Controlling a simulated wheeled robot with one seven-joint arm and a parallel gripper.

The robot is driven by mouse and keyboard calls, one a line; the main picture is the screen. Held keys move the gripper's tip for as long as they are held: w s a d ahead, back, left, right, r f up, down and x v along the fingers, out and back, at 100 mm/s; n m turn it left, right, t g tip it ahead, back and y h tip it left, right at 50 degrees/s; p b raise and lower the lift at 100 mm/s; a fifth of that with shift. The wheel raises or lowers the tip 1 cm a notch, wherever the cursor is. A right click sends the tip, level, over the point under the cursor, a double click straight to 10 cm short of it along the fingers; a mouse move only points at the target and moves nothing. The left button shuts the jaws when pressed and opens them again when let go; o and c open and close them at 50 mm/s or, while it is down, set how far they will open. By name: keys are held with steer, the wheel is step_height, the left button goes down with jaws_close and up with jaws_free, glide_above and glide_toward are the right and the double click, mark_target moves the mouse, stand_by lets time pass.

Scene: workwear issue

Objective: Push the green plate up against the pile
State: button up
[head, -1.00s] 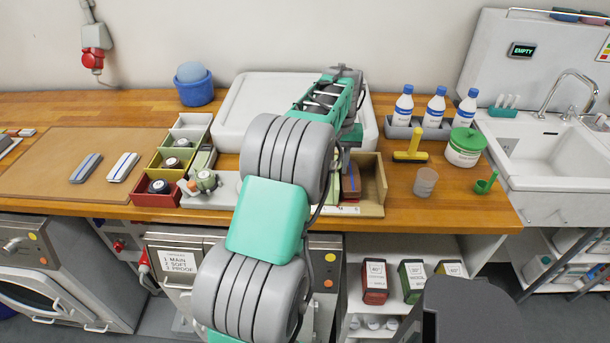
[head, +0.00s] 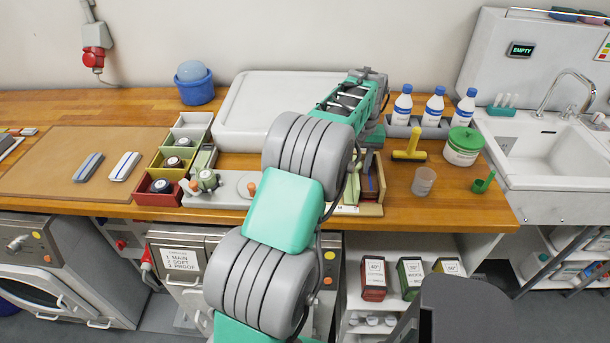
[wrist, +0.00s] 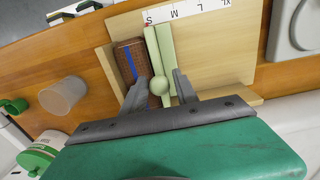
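The pale green plate (wrist: 167,48) stands in a wooden tray (wrist: 222,58) in the wrist view, with a round pale green knob (wrist: 159,85) on its near side. The pile (wrist: 131,58), reddish brown with a blue stripe, lies just left of the plate. The plate looks very close to the pile; I cannot tell if they touch. My gripper (wrist: 161,82) is open, one finger on each side of the knob, with small gaps visible.
A size strip (wrist: 185,10) marked S, M, L, XL runs along the tray edge. A clear cup (head: 423,181), a yellow-handled tool (head: 410,148) and a green-lidded tub (head: 462,146) stand right of the tray. The tray floor right of the plate is bare.

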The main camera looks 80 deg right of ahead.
steer(key=shift+o, duration=0.2)
step_height(320, 180, up, 8)
steer(key=p, duration=0.6)
steer(key=shift+r, duration=0.1)
steer(key=shift+w, duration=0.15)
